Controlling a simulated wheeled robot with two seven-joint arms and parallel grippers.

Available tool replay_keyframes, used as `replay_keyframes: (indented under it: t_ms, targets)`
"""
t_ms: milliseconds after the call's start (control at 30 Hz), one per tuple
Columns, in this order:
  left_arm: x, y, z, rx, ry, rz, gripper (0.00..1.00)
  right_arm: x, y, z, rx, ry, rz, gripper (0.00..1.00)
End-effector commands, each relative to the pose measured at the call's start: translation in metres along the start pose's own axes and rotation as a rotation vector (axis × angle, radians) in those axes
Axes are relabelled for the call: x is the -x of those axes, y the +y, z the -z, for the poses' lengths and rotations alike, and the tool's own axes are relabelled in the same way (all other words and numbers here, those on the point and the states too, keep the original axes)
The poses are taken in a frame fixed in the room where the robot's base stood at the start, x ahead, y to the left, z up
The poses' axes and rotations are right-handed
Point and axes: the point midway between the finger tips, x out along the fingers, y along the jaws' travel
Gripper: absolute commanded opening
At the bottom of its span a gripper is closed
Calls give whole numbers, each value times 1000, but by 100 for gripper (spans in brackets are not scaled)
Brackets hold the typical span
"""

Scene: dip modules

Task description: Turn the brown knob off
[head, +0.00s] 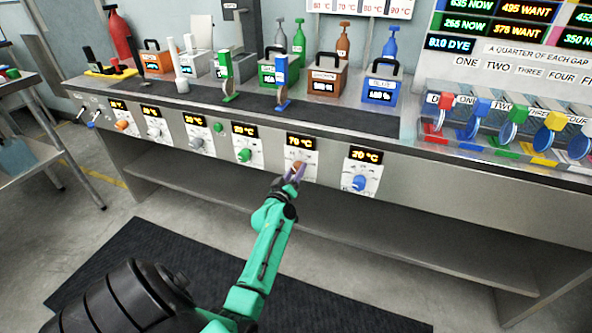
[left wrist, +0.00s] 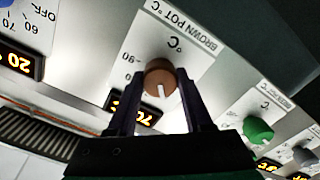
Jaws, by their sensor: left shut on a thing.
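The brown knob (left wrist: 159,78) sits on a white dial plate labelled "BROWN POT °C" (left wrist: 182,32). Its white pointer line points toward the display side. My left gripper (left wrist: 160,92) has one finger on each side of the knob and is shut on it. In the head view, the left gripper (head: 294,173) is at the dial under the display (head: 301,142) that reads 70 °C, and it largely covers the knob. In the left wrist view a finger partly hides that display. My right gripper is not in view.
A green knob (head: 244,155) and a blue knob (head: 359,183) flank this dial on the bench front. The brown pot (head: 327,77) stands above on the bench. A lower shelf (head: 400,245) runs beneath.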

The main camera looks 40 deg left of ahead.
Motion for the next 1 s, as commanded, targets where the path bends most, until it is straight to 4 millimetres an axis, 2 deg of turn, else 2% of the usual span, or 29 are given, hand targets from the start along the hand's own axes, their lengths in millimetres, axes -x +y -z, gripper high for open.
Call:
replay_keyframes:
  t_ms: [600, 1000]
  targets:
    - [0, -1, 0, 534, -1, 1, 0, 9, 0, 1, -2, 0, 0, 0]
    - [0, -1, -1, 678, -1, 1, 0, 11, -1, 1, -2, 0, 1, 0]
